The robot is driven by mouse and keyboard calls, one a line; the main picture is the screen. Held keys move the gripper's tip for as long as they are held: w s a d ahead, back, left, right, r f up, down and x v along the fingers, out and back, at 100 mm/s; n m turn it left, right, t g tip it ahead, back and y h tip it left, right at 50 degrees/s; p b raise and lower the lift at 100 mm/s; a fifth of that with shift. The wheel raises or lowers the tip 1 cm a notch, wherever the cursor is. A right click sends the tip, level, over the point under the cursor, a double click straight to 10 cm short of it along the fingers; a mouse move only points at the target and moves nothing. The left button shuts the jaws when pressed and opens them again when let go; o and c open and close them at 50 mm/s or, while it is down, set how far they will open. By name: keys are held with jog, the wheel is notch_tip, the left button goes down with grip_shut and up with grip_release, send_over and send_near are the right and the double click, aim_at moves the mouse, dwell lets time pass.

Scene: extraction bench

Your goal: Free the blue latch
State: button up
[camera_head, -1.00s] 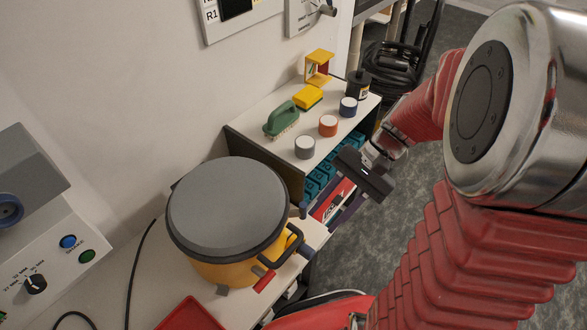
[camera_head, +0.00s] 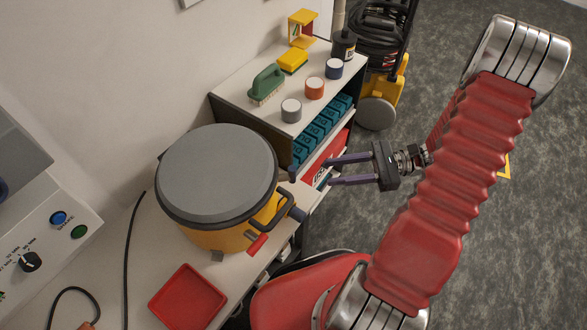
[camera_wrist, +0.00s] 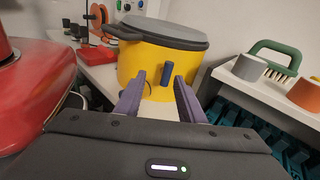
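The blue latch (camera_wrist: 167,73) is a small upright block on the yellow side of a pot (camera_wrist: 150,60) with a grey lid. I see no contact. A red latch (camera_head: 257,245) sits on the pot's front right, below a dark handle.
A red tray (camera_head: 187,297) lies in front of the pot. A shelf unit (camera_head: 240,88) beside the pot carries a green brush (camera_head: 266,82), several small tubs and a yellow sponge (camera_head: 293,61). A control panel (camera_head: 45,240) stands left, with a cable nearby.

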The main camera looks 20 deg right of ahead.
aim_at(293, 170)
jog(key=shift+w+d+f+m+t+y, duration=0.1)
jog(key=shift+d+f+m+t+y, duration=0.2)
jog(key=shift+d+f+m+t, duration=0.65)
jog(key=shift+r, duration=0.1)
jog(key=x, duration=1.4)
jog(key=shift+w+d, duration=0.1)
jog(key=shift+c, duration=0.4)
grip_shut()
jog(key=shift+d+t, duration=0.25)
jog(key=shift+d, duration=0.05)
jog(key=shift+a, duration=0.15)
